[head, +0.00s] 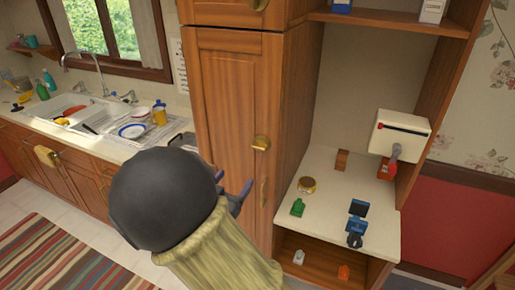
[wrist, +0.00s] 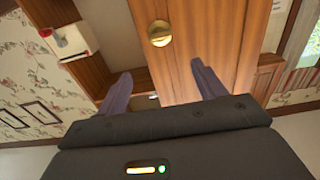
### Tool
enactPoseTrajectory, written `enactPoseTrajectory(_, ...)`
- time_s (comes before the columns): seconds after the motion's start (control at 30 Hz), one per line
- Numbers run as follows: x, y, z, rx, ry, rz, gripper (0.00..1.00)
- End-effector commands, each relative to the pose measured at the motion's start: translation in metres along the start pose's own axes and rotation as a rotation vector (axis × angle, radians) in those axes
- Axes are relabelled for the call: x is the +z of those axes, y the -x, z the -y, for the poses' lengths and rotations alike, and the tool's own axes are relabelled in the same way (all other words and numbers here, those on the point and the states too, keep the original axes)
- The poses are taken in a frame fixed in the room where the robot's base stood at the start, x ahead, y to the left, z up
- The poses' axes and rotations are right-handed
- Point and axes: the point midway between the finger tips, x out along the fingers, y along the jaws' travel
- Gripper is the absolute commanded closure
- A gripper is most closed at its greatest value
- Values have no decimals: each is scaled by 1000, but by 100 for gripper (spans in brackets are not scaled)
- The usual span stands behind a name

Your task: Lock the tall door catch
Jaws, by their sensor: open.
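The tall wooden door (head: 234,110) is shut, or nearly so, in the cabinet front. In the wrist view one round brass fitting (wrist: 160,33) shows on the door (wrist: 222,45), beyond the fingertips. My gripper (head: 234,184) is open and empty in front of the door, left of the lower brass piece. In the wrist view my gripper (wrist: 162,69) has its fingers wide apart, with nothing between them.
A sink counter (head: 80,115) with dishes is at left. A striped rug (head: 60,255) lies on the floor.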

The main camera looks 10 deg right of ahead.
Motion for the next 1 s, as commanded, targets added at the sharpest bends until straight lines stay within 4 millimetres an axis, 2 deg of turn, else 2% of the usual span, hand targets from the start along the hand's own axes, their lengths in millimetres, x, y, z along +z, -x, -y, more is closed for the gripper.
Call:
enactPoseTrajectory(0.8,-2,-140,-1,3,2,0,31)
enactPoseTrajectory(1.0,-1,-162,0,0,0,1,31)
